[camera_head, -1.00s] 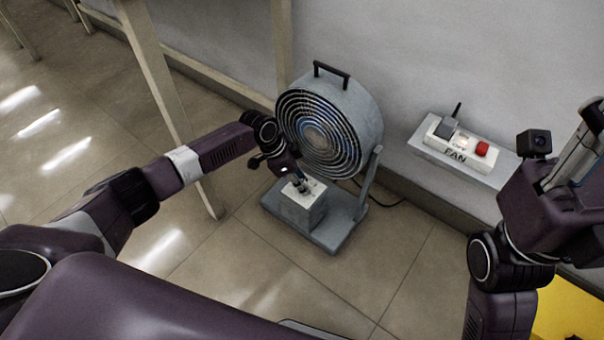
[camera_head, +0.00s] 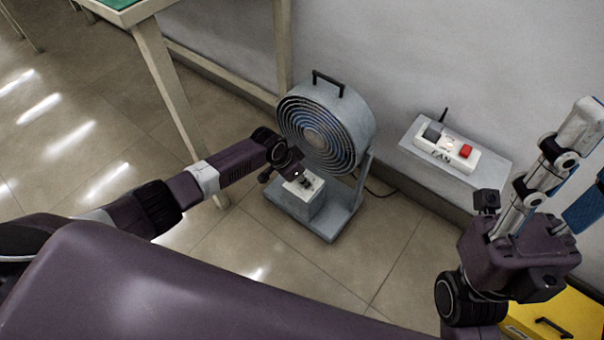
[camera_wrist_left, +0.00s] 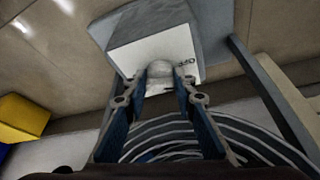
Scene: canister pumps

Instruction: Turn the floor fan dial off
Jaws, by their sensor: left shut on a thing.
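The grey floor fan (camera_head: 325,125) stands on the floor by the wall, its round grille facing left and toward me. Its control box (camera_head: 303,200) sits on the fan's base, with a pale top face. My left gripper (camera_head: 303,182) reaches down to that top face. In the left wrist view, the left gripper (camera_wrist_left: 158,88) is shut on a pale round dial (camera_wrist_left: 160,72), one blue finger on each side. The letters "OFF" are printed on the face to the right of the dial. My right gripper (camera_head: 560,165) is raised at the right; its fingertips look apart and empty.
A white switch box marked FAN (camera_head: 447,148), with a red button, sits on a grey ledge (camera_head: 490,172) by the wall. A table leg (camera_head: 180,110) stands left of the fan. A yellow case (camera_head: 565,320) lies at the lower right. The floor before the fan is clear.

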